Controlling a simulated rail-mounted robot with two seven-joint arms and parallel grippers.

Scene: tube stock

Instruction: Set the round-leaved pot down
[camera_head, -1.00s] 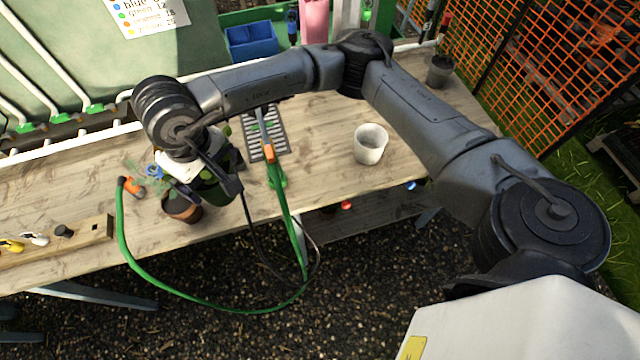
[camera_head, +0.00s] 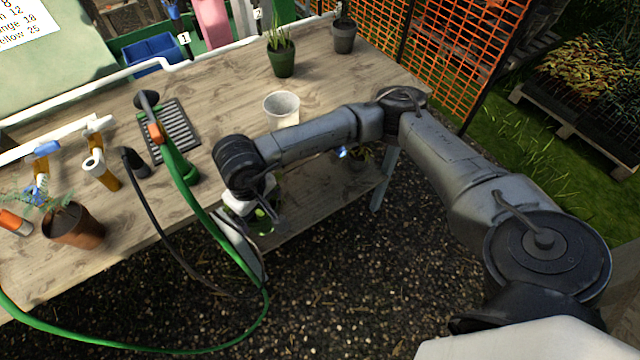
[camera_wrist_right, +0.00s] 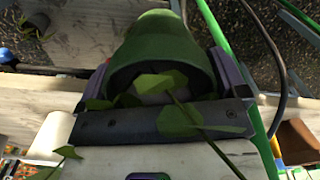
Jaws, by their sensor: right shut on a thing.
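My right gripper (camera_wrist_right: 163,78) is shut on a green pot (camera_wrist_right: 165,45), whose rim and round green leaves face the wrist camera. In the head view my right gripper (camera_head: 248,208) is at the bench's front edge, right of the green hose. Only a little of the round-leaved pot (camera_head: 262,213) shows there; my wrist hides the rest. I cannot tell how far it is above the surface below. My left gripper is not in view.
On the wooden bench (camera_head: 225,95) stand a white pot (camera_head: 282,112), a green pot with upright leaves (camera_head: 282,62), a dark grey pot (camera_head: 343,36) and a terracotta pot (camera_head: 75,228). A green hose (camera_head: 190,205) loops over the front edge. A lower shelf (camera_head: 325,190) lies beneath.

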